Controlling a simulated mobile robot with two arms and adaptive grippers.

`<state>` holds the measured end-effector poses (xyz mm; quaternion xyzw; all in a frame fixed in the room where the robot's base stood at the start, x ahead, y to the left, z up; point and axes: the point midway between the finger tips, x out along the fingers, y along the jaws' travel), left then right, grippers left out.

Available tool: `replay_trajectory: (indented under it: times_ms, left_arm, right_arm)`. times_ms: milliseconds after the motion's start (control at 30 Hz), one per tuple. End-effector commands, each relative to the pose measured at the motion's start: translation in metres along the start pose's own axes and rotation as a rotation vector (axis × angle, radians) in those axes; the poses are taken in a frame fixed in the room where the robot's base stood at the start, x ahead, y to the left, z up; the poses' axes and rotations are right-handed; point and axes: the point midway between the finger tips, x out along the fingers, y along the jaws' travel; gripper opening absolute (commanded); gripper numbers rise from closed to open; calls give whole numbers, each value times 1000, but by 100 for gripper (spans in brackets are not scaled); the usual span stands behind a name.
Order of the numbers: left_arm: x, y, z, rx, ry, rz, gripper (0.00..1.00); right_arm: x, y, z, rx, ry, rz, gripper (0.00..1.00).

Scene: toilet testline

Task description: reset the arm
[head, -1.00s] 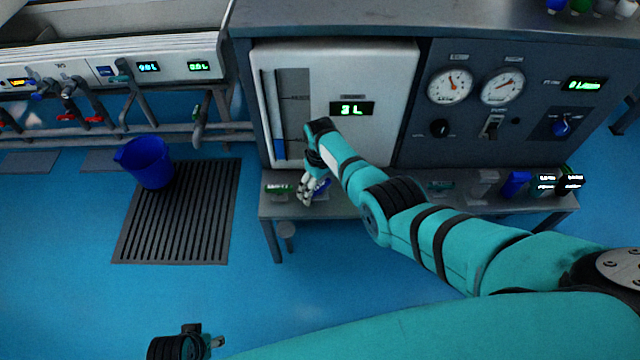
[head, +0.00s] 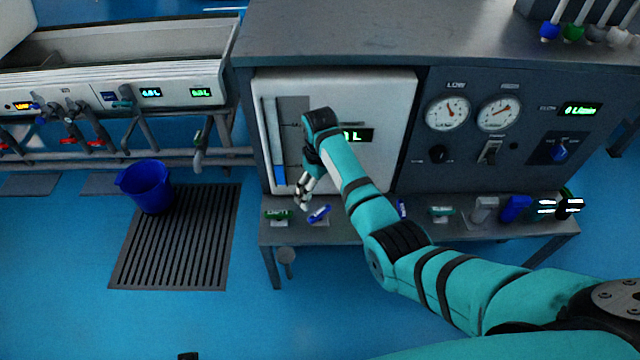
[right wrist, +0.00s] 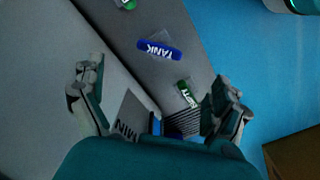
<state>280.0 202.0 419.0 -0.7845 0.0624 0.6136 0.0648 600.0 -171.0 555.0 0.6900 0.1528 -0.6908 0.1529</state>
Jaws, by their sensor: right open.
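My right arm reaches from the lower right to the front of the white tank panel (head: 395,115) in the head view. My right gripper (head: 304,192) hangs open above the left part of the bench shelf. In the right wrist view its two fingers (right wrist: 155,100) are spread wide with nothing between them. A blue handle marked TANK (head: 319,214) lies just below the gripper, apart from it; it also shows in the right wrist view (right wrist: 160,49). A green-labelled handle (head: 278,215) is to its left.
The grey shelf (head: 345,233) carries several more handles to the right. Gauges and a switch sit on the dark panel (head: 470,145). A blue bucket (head: 147,187) stands at the floor grate (head: 172,255).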

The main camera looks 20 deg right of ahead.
Motion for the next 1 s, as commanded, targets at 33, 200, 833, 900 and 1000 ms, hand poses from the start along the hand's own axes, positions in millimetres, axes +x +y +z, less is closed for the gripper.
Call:
replay_trajectory:
  times_ms: [33, 200, 833, 900, 1000]
  left_arm:
    - [0, 0, 0, 0, 0, 0, 40]
    - [0, 0, 0, 0, 0, 0, 40]
    - [0, 0, 0, 0, 0, 0, 40]
    - [0, 0, 0, 0, 0, 0, 40]
    - [0, 0, 0, 0, 0, 0, 40]
  right_arm:
    - [-5, 0, 0, 0, 2, 1, 100]
    - [-14, 0, 0, 0, 0, 0, 100]
    - [9, -2, 17, 21, 5, 5, 100]
    - [34, -6, 37, 45, 16, 13, 100]
    - [76, -16, 79, 91, 46, 31, 100]
